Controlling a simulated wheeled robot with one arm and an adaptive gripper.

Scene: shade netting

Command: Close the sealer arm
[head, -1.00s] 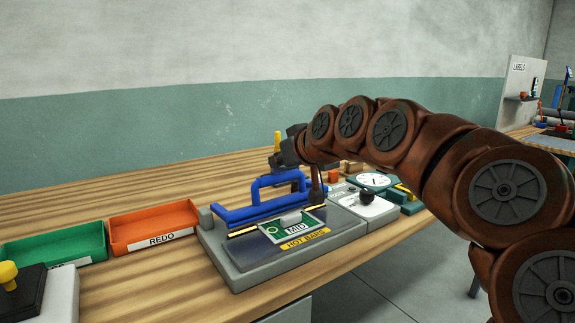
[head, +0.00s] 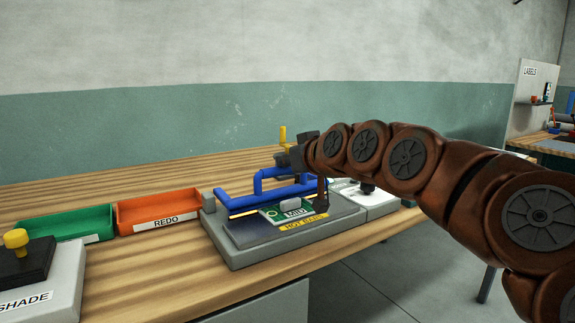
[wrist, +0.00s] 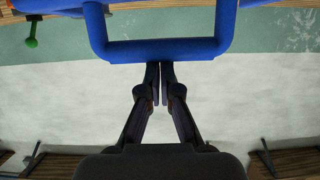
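The sealer's blue arm (head: 285,194) runs low along the back of the grey sealer base (head: 250,258). A raised blue handle loop (head: 258,183) stands on the arm, and a gold strip shows just under the bar. I cannot tell whether bar and strip touch. A green card marked MID (head: 272,214) lies on the base near the HOT BARS label. My gripper (head: 285,160) is at the handle's upper right. In the wrist view my gripper (wrist: 160,68) has its fingers together, tips at the edge of the blue handle (wrist: 160,51); contact is unclear.
An orange REDO tray (head: 158,204) and a green tray (head: 65,223) stand left of the sealer. A grey device with a yellow knob (head: 16,238) is at the near left. A light grey device (head: 375,200) stands right of the sealer, partly behind my arm. The back-left bench top is clear.

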